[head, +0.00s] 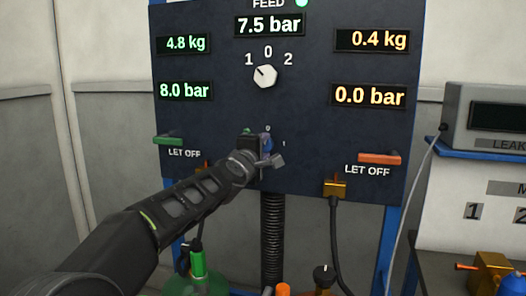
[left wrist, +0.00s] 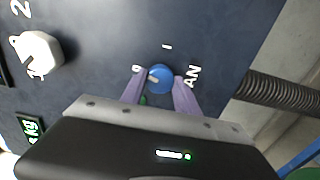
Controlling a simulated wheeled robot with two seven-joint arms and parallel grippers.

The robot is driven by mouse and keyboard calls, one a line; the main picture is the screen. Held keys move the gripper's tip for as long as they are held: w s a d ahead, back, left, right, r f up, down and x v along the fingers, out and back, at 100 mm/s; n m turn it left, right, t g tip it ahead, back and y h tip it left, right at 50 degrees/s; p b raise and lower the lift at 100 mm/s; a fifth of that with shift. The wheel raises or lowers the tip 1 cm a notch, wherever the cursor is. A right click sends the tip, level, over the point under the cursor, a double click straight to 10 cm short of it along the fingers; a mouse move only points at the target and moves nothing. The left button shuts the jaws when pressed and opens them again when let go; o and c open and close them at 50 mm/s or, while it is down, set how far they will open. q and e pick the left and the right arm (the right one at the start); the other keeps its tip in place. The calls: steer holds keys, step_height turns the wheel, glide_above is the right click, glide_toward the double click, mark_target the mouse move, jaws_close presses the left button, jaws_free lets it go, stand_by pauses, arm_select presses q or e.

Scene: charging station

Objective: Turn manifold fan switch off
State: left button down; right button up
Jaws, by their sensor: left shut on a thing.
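The fan switch is a small round blue knob (left wrist: 160,78) low in the middle of the dark panel (head: 215,60), beside the lettering "AN", its first letter hidden, and the marks 0 and 1. My left gripper (left wrist: 159,82) has its two purple fingers on either side of the knob and is shut on it. A short pale mark shows on the knob's face; I cannot tell for sure which position it points at. In the head view the left gripper (head: 264,147) covers most of the knob. My right gripper is not in view.
A white selector knob (head: 265,76) marked 1, 0, 2 sits above, pointing toward 1. A green lever (head: 168,141) and an orange lever (head: 379,159), both labelled LET OFF, flank the panel. A black corrugated hose (head: 272,240) hangs below. A grey leak unit (head: 490,115) stands right.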

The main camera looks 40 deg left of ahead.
arm_select(q)
steer(key=shift+n, duration=1.4)
steer(key=c, duration=0.9)
jaws_free()
steer(key=shift+s, duration=0.1)
steer(key=v, duration=0.7)
steer(key=shift+s+b, duration=0.3)
steer(key=shift+d, duration=0.1)
